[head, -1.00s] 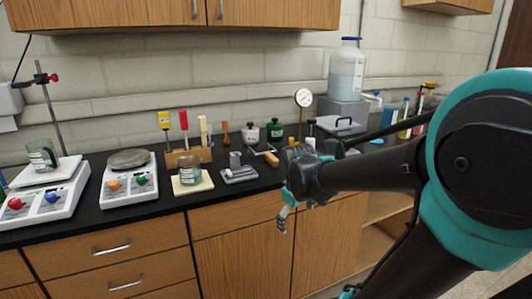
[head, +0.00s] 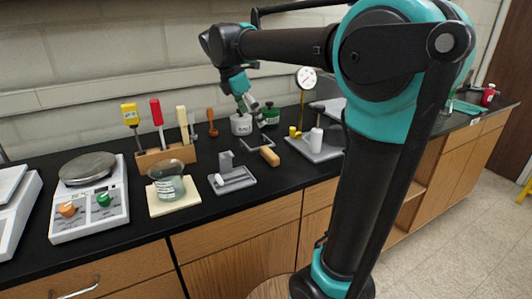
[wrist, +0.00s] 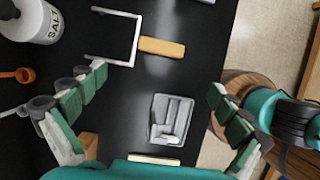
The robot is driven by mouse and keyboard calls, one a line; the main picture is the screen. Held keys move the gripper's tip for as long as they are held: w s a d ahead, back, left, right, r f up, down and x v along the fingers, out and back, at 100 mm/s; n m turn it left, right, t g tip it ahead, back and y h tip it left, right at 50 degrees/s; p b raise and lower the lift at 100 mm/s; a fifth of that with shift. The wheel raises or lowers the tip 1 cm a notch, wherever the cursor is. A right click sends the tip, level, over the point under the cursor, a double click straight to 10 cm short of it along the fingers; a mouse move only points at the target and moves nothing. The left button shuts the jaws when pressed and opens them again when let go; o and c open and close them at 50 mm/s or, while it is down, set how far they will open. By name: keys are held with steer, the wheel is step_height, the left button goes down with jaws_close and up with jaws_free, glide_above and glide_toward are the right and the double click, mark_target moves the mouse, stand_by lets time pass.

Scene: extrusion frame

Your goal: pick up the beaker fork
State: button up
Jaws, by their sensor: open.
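The beaker fork has a short wooden handle (head: 270,156) and a U-shaped metal wire end; it lies on the black bench top. In the wrist view its wooden handle (wrist: 162,48) is at the upper middle, with the metal prongs reaching left. My gripper (head: 252,106) is above the bench, near the salt jar and behind the fork's handle in the head view. In the wrist view my gripper (wrist: 155,108) is open and empty, its two fingers spread wide. The fork lies beyond the fingers, apart from them.
A white salt jar (wrist: 38,20) and an orange scoop (wrist: 22,75) are left in the wrist view. A grey tray (head: 232,179) is near the fork. A beaker (head: 168,182) on a pad and a wooden tool block (head: 165,156) stand left. A dial-gauge stand (head: 318,146) is at right.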

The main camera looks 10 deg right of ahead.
mark_target(269, 151)
steer(key=x, duration=1.4)
steer(key=shift+f, duration=0.15)
steer(key=shift+c, duration=0.5)
steer(key=c, duration=1)
steer(key=shift+c, duration=0.2)
